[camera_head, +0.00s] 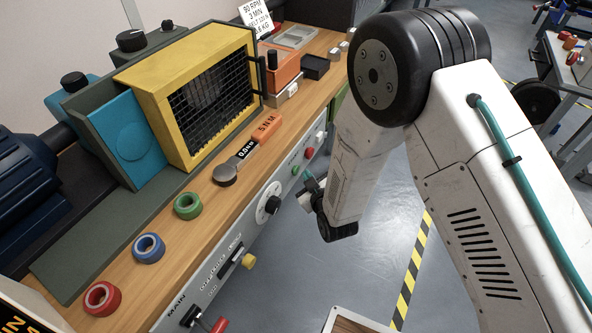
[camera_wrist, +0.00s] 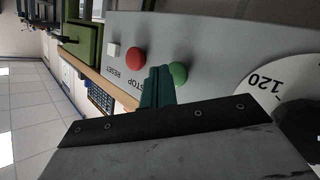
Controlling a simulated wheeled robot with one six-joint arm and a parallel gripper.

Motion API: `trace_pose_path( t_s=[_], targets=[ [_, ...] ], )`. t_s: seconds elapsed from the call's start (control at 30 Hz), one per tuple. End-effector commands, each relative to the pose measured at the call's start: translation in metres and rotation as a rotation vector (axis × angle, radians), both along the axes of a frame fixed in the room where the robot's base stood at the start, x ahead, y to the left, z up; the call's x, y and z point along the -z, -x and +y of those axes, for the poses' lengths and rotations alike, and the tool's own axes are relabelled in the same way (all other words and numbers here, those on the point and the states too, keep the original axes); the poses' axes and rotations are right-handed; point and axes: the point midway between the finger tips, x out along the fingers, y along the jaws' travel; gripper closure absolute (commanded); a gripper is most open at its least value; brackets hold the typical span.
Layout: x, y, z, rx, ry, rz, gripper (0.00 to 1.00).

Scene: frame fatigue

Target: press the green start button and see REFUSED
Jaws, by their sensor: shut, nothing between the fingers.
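The green start button (camera_wrist: 179,73) is on the grey front panel (camera_wrist: 215,40), its left part hidden behind my fingers in the wrist view. It also shows as a small green dot on the panel in the head view (camera_head: 296,171). My gripper (camera_wrist: 160,72) is shut and empty, its teal fingertips right in front of or beside the button. I cannot tell whether they touch it. In the head view my gripper (camera_head: 309,180) is close to the panel, by the green button. No word REFUSED is readable in either view.
The red STOP button (camera_wrist: 135,58) and white RESET button (camera_wrist: 113,50) are close beside the green one. A dial (camera_head: 268,204) is on its other side. A yellow guard with a mesh (camera_head: 185,80) and a torque wrench (camera_head: 247,148) are on the bench above.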

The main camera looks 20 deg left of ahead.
Motion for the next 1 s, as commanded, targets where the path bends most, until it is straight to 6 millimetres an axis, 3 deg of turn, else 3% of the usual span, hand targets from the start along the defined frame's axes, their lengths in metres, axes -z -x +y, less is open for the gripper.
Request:
trace_pose_path(
  t_s=[1.0],
  targets=[
    [0.0, -0.001, 0.01, 0.0, 0.0, 0.0, 1.0]
  ],
)
